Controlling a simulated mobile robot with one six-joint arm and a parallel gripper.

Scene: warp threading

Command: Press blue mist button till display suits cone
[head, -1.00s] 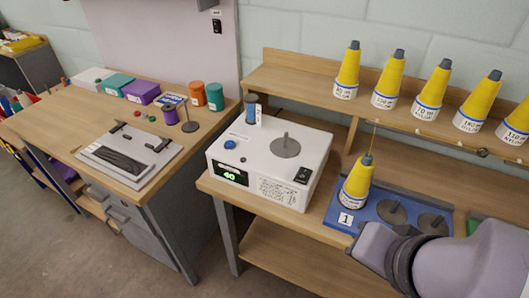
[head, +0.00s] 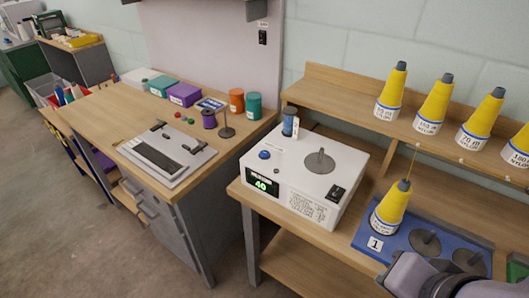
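The white machine box (head: 290,205) stands on the right bench. Its round blue button (head: 264,154) is on the top near the left corner. The small dark display (head: 262,184) on its front reads 40 in green. A yellow cone (head: 392,210) stands on the blue tray (head: 375,258) beside a tag marked 1; its label is too small to read surely. A thread runs up from its tip. Only a grey part of my arm shows at the lower right, apart from the button. My gripper is outside the picture.
More labelled yellow cones (head: 434,103) stand on the shelf above. A gap separates the left bench (head: 110,108) from this one.

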